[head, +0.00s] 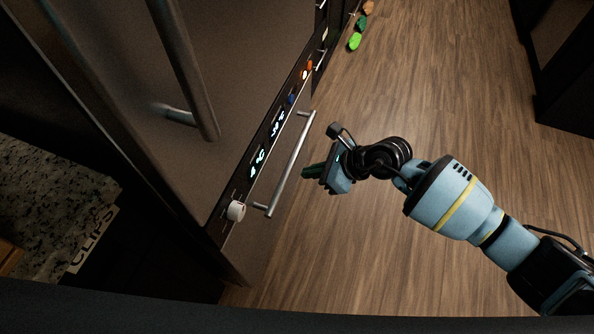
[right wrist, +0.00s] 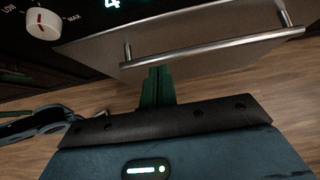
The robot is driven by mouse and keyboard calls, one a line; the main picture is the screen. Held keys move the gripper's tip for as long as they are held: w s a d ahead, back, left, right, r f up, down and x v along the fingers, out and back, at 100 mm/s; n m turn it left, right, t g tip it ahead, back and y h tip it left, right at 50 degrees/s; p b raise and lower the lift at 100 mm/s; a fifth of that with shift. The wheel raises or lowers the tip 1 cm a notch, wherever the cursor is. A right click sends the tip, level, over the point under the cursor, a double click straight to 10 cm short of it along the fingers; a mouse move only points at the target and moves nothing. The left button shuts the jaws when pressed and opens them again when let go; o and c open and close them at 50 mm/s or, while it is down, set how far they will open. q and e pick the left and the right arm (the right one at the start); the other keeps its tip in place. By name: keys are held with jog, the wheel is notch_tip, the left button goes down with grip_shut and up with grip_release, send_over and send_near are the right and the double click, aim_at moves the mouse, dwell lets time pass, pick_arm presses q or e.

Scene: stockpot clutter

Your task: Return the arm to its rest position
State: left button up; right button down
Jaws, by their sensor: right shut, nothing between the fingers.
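My right gripper (head: 308,171) is in the middle of the head view, its green fingers pointing left at the front of a dark appliance (head: 262,150). It is shut and empty. In the right wrist view its fingers (right wrist: 157,84) are together, just below the metal bar handle (right wrist: 215,47) in the picture. The same handle (head: 290,165) shows in the head view, just left of the fingertips. I cannot tell whether the fingers touch it. My right arm reaches in from the lower right. My left gripper is not in view.
A white knob (head: 236,211) and lit displays sit on the appliance's panel. A large handle (head: 187,70) is at upper left. A granite counter with a "CLIPS" label (head: 92,240) is at left. Green items (head: 356,41) are at the top. Open wood floor (head: 450,90) lies right.

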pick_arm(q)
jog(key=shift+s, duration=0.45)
pick_arm(e)
jog(key=shift+v, duration=0.85)
